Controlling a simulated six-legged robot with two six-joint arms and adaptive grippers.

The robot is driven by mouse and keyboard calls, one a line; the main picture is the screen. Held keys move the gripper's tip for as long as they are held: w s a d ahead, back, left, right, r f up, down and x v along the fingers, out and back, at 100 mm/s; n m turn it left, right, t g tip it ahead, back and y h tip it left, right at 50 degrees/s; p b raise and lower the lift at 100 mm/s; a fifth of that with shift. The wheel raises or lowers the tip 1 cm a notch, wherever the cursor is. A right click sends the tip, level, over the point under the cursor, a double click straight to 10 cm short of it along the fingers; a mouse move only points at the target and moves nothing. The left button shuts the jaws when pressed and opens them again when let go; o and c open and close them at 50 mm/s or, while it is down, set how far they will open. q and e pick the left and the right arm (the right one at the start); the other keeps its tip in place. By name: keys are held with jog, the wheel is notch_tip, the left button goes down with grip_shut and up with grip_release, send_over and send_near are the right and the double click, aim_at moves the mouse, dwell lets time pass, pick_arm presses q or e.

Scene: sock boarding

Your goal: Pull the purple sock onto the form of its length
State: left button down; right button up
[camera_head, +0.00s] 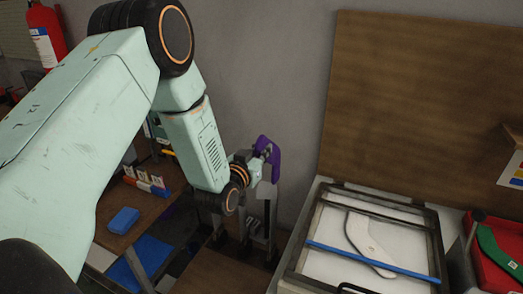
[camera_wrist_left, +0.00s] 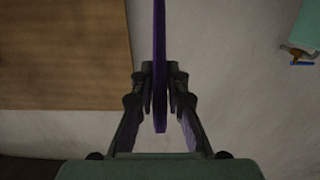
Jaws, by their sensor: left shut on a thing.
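The purple sock (camera_head: 275,160) is at the tip of my left arm in the head view, bent over at its top with one part hanging down. My left gripper (camera_head: 264,151) is shut on it. In the left wrist view the sock (camera_wrist_left: 159,50) is a thin, edge-on purple strip between the two fingers of the left gripper (camera_wrist_left: 160,77). A pale upright plate (camera_head: 266,192), perhaps a form, stands just below the sock on dark posts. I cannot tell whether the sock touches it. My forearm hides part of that area. My right gripper is in neither view.
A framed white tray (camera_head: 330,232) with a pale sock-shaped piece (camera_head: 366,238) and a blue bar (camera_head: 350,254) is at the right. A red bin (camera_head: 500,272) holds a green piece. A brown board (camera_head: 420,110) stands behind. A blue block (camera_head: 123,220) lies left.

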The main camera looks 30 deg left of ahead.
aim_at(261, 193)
pick_arm(q)
jog(key=shift+s+f+b, duration=0.1)
jog(key=shift+f+b, duration=0.2)
jog(key=shift+f, duration=0.45)
jog(key=shift+f+b, duration=0.3)
jog(key=shift+b, duration=0.25)
jog(key=shift+f+b, duration=0.3)
jog(key=shift+f, duration=0.1)
jog(key=shift+f+b, duration=4.75)
jog(key=shift+f, duration=1.25)
jog(key=c, duration=1.3)
grip_release()
jog(key=shift+s, duration=0.1)
